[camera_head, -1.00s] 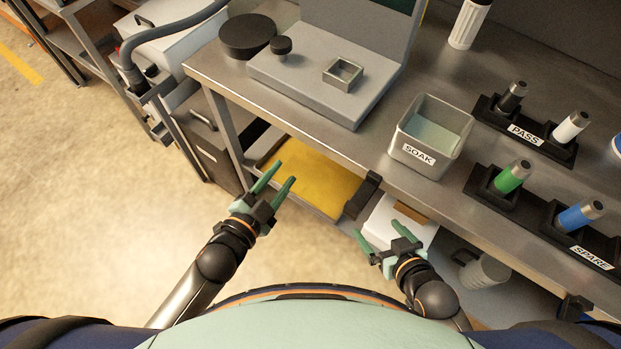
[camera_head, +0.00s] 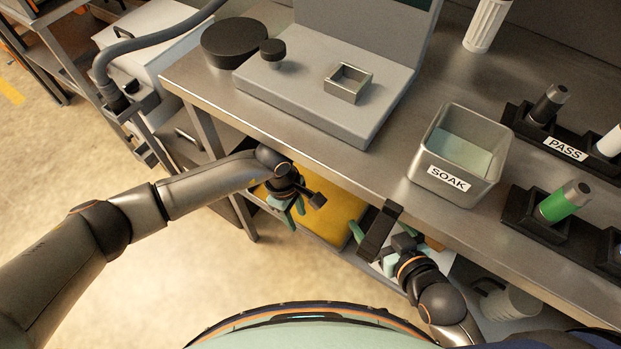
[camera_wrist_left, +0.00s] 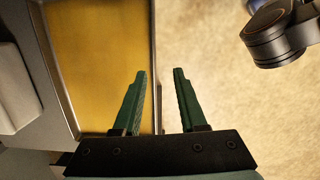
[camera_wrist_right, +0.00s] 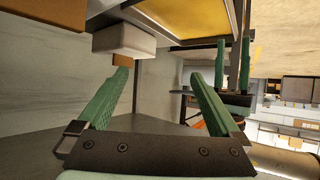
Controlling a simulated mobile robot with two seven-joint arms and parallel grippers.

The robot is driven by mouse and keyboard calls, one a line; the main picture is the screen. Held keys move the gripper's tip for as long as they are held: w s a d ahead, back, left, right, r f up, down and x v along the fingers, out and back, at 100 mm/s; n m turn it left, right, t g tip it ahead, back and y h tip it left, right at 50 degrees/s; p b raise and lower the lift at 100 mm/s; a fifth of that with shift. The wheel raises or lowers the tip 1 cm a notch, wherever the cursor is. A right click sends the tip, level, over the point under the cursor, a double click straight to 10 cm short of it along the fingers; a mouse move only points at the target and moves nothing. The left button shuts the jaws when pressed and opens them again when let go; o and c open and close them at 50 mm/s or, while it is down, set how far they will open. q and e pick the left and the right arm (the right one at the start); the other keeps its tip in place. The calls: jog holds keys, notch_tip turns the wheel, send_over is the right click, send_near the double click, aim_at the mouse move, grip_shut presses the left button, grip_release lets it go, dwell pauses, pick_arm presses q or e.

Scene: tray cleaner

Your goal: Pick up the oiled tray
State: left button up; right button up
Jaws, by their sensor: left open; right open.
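The oiled tray (camera_head: 328,222), with a yellow surface and grey rim, sits below the bench, partly hidden by the bench edge and my left arm. My left gripper (camera_head: 289,212) is open at its near left side. In the left wrist view, the tray's rim (camera_wrist_left: 153,50) runs between the open fingers (camera_wrist_left: 161,76); contact cannot be told. In the right wrist view, the tray's edge (camera_wrist_right: 214,41) is above and ahead of the open fingers (camera_wrist_right: 158,72).
The bench top holds a grey device (camera_head: 330,105), a SOAK bin (camera_head: 462,190), and a holder with a green-handled tool (camera_head: 563,203). A white block with a brown end (camera_wrist_right: 122,42) is close ahead of my right gripper. Open floor lies left.

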pick_arm(q)
jog(key=shift+m+t+y, duration=0.5)
jog(key=shift+y, duration=0.3)
jog(key=w+f, duration=0.1)
jog(key=f, duration=0.1)
jog(key=a+f+b, duration=0.1)
jog(key=f, duration=0.1)
jog(key=w+f+b, duration=0.1)
jog(key=f, duration=0.1)
jog(key=shift+w+a+f, duration=0.3)
jog(key=shift+w+f, duration=0.05)
pick_arm(e)
jog(key=w+r+n+t+y, duration=0.1)
jog(key=w+r+t, duration=0.3)
jog(key=r, duration=0.7)
jog(key=shift+w+r+n+t+y, duration=0.3)
jog(key=shift+w+r+t, duration=0.05)
jog(key=shift+t, duration=0.35)
pick_arm(q)
jog(key=shift+c, duration=0.3)
pick_arm(e)
jog(key=shift+a, duration=0.1)
pick_arm(q)
grip_shut()
